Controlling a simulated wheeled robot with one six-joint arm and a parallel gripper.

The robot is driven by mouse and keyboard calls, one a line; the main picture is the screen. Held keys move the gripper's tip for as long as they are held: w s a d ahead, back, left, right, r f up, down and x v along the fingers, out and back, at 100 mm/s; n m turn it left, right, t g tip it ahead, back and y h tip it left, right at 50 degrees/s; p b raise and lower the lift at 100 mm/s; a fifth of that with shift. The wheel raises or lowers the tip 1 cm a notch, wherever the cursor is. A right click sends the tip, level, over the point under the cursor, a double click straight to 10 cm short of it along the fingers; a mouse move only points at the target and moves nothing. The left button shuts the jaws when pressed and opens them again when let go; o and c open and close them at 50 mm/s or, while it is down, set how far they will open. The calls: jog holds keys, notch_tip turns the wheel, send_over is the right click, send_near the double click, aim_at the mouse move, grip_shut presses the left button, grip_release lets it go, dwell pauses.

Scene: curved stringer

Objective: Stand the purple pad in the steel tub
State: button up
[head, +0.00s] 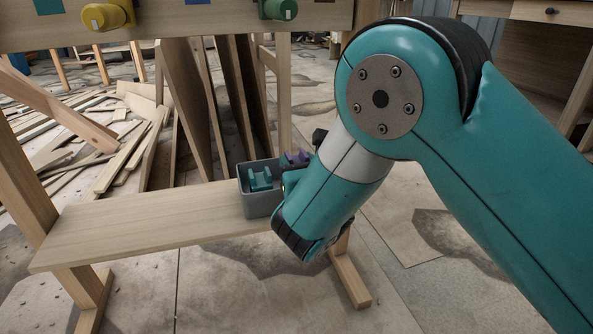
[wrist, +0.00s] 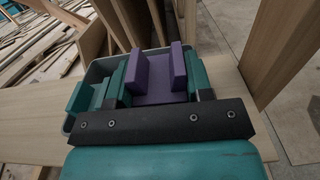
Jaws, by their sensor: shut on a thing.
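The purple pad (wrist: 158,82) is held between the two teal fingers of my gripper (wrist: 160,78) in the wrist view; it shows two raised sides with a lower part between. In the head view the purple pad (head: 296,158) shows at the right end of the grey steel tub (head: 261,203), its top above the rim. The tub's rim also shows in the wrist view (wrist: 97,68). My gripper (head: 291,180) reaches in from the right. Its far side and the pad's lower part are hidden, so I cannot tell whether the pad touches the tub floor.
A teal pad (head: 260,178) stands in the tub's left part. The tub sits near the right end of a wooden shelf (head: 150,225), bare to its left. Tall boards (head: 186,100) lean behind. Yellow (head: 104,17) and green (head: 277,9) cylinders hang above.

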jog(key=shift+f, duration=0.5)
jog(key=o, duration=1.1)
jog(key=shift+c, duration=0.2)
